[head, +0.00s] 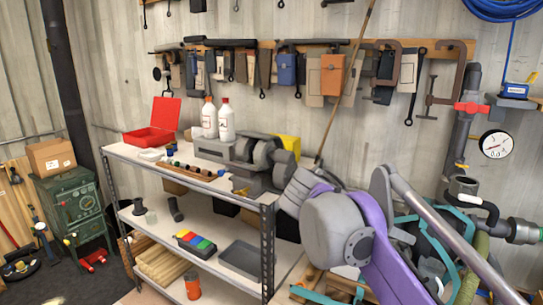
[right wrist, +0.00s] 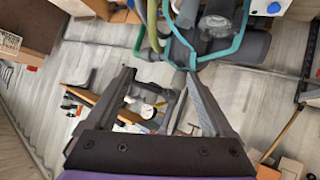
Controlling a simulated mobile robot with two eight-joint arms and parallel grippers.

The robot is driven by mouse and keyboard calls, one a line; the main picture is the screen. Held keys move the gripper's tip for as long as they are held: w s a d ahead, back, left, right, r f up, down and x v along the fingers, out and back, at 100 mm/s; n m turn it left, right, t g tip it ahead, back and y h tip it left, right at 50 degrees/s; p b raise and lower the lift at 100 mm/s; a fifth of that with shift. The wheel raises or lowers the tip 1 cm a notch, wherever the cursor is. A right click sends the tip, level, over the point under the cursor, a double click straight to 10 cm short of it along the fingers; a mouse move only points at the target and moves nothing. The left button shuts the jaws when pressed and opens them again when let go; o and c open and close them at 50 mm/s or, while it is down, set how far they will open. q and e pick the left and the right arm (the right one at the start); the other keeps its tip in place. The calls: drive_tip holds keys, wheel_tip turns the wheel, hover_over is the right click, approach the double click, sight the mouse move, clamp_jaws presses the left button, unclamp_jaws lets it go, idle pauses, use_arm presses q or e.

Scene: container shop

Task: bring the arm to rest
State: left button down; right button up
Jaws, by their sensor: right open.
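My right gripper (right wrist: 160,73) is open, with its two dark fingers apart and nothing held between them. Beyond the gap, the wall with a round white gauge (right wrist: 148,110) and pipework shows. In the head view my purple and grey right arm is raised at the lower right, in front of the shelf's right end. Its gripper cannot be made out there. My left arm and left gripper are in neither view.
A metal shelf (head: 268,222) with a red open case (head: 152,121), white bottles (head: 226,119) and a grey machine (head: 250,152) stands left of my right arm. Teal tubing (head: 433,218) lies close behind the arm. Floor (head: 95,285) at lower left has free room.

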drive_tip(key=s+a+f+n+y, duration=0.1)
drive_tip(key=s+f+n+y, duration=0.2)
drive_tip(key=s+f, duration=0.3)
drive_tip(key=s+a+f+n+t+y, duration=0.1)
drive_tip(key=s+f+n+y, duration=0.3)
drive_tip(key=f, duration=1.1)
drive_tip(key=s+a+f+n+t+y, duration=0.1)
drive_tip(key=s+a+f+n+y, duration=0.2)
drive_tip(key=s+f, duration=0.5)
wheel_tip(320, 180, down, 4)
drive_tip(key=shift+s+a+r+n+y, duration=0.15)
drive_tip(key=shift+s+r+n+y, duration=0.1)
drive_tip(key=shift+n+y, duration=0.2)
